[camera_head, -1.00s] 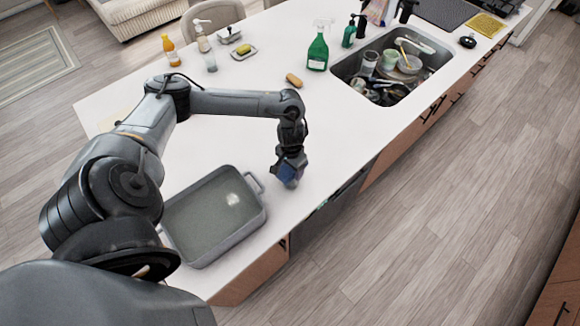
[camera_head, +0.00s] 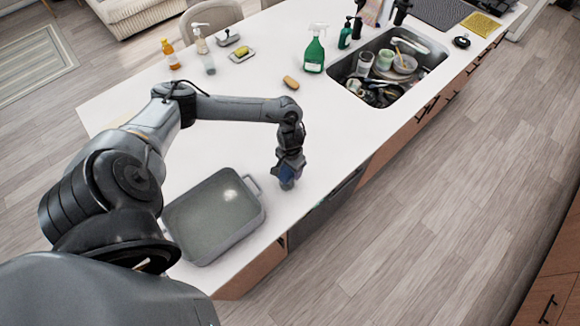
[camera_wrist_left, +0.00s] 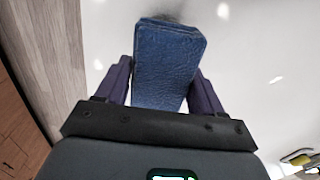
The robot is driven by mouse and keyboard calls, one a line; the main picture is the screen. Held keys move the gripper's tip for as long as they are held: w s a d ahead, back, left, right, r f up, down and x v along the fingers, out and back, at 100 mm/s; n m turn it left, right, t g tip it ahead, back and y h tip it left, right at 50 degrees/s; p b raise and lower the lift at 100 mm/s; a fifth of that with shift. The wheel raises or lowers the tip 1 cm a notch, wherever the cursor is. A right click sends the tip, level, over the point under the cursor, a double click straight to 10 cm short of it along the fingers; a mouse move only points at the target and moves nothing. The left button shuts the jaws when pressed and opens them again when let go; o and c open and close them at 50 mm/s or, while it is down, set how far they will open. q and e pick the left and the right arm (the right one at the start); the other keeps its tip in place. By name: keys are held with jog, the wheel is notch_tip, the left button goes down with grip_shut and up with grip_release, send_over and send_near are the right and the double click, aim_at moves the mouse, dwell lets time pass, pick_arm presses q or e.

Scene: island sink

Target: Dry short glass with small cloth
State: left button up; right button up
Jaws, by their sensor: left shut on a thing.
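My left gripper (camera_head: 288,174) is low over the white counter, just right of the grey roasting pan. In the left wrist view its two fingers (camera_wrist_left: 163,85) are shut on a folded dark blue cloth (camera_wrist_left: 168,62). In the head view the cloth shows only as a small bluish patch at the fingertips. A small clear glass (camera_head: 209,65) stands far off at the back of the counter, beside the bottles. Whether another glass is under or behind the cloth cannot be told. My right gripper is not in view.
The grey roasting pan (camera_head: 187,217) stands near the counter's front edge. A sponge (camera_head: 291,82), a green spray bottle (camera_head: 314,52) and a sink (camera_head: 350,72) full of dishes lie farther back. The counter (camera_head: 235,149) between gripper and sponge is clear.

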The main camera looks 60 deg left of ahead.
pick_arm(q)
jog(key=shift+w+r+p, duration=0.25)
jog(key=shift+r+p, duration=0.2)
jog(key=shift+r, duration=0.45)
jog(key=shift+s+r+p, duration=0.35)
jog(key=shift+r+p, duration=0.25)
jog(key=shift+p, duration=0.15)
notch_tip(320, 180, up, 3)
jog(key=p, duration=0.3)
jog(key=shift+p, duration=0.35)
jog(key=shift+r+p, duration=0.45)
jog(key=shift+r, duration=0.55)
